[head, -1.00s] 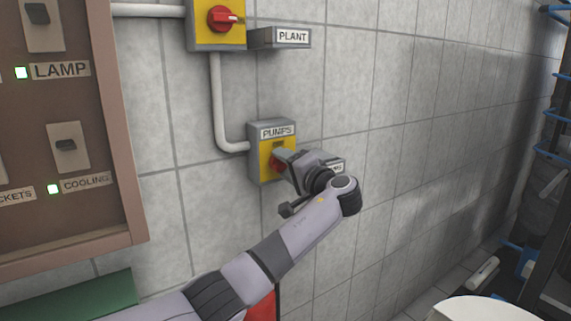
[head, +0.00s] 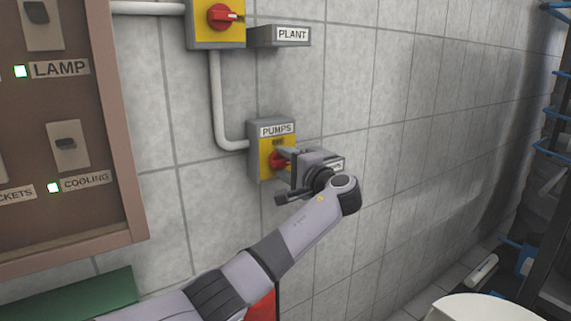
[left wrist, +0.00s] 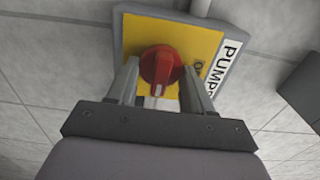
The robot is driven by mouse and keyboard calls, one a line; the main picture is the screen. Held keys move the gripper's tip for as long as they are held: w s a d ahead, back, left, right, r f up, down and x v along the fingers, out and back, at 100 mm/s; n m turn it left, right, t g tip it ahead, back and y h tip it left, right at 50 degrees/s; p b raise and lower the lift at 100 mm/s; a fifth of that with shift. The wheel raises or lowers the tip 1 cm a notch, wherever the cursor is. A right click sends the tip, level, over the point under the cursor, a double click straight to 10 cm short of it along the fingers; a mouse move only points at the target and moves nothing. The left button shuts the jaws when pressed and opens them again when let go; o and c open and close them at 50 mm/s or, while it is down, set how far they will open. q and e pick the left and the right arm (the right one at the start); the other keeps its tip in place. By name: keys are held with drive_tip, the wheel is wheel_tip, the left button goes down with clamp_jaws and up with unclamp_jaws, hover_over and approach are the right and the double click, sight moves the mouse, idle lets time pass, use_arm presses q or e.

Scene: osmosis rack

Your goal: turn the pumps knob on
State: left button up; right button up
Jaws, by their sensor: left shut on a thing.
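The pumps box (head: 254,163), grey with a yellow face and a PUMPS label, is mounted on the tiled wall in the head view. Its red knob (head: 277,158) is partly hidden by my gripper. My left gripper (head: 284,164) faces the box, shut on the knob. In the left wrist view my left gripper's (left wrist: 159,80) two fingers stand on either side of the red knob (left wrist: 160,66). The knob's grip runs lengthwise between them, and a word at its right, probably ON, is partly covered by a finger. My right gripper is not in view.
Above is the plant switch box (head: 210,38) with a red knob and a PLANT sign (head: 292,35). A grey conduit (head: 217,100) runs down to the pumps box. A brown panel (head: 70,215) with switches is at left. The wall at right is clear.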

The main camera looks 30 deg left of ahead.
use_arm(q)
drive_tip(key=o, duration=1)
drive_tip(key=shift+o, duration=0.2)
drive_tip(key=shift+d, duration=0.1)
drive_tip(key=b+v, duration=0.1)
drive_tip(key=v, duration=0.6)
drive_tip(key=shift+b, duration=0.4)
